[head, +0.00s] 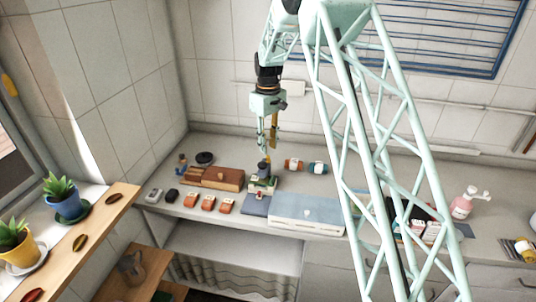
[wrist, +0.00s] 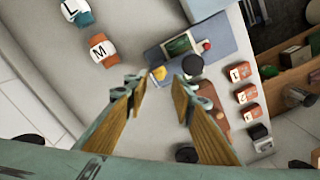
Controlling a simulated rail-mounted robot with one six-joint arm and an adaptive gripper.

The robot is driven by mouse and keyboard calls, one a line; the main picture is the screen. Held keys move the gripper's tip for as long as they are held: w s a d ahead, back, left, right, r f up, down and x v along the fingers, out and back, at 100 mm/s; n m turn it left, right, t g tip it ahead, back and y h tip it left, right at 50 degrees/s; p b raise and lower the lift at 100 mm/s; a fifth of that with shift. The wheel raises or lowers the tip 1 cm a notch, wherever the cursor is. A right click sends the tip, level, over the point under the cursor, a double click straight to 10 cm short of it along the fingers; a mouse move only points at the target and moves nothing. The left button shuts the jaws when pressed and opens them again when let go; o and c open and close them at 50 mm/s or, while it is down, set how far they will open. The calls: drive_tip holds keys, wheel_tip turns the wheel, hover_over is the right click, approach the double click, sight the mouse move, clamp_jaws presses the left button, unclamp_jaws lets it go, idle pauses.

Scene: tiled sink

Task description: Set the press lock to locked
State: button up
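My gripper (head: 268,146) points down just above the device. In the wrist view my gripper (wrist: 158,88) has its two fingers apart, with nothing between them; the device lies beyond the tips.
A brown wooden box (head: 222,178) stands left of the device and a pale blue case (head: 306,210) to the right. Several orange labelled blocks (head: 208,202) lie in front.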

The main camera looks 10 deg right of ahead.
sight(268, 156)
drive_tip(key=shift+f, duration=2.4)
drive_tip(key=shift+c, duration=0.7)
clamp_jaws()
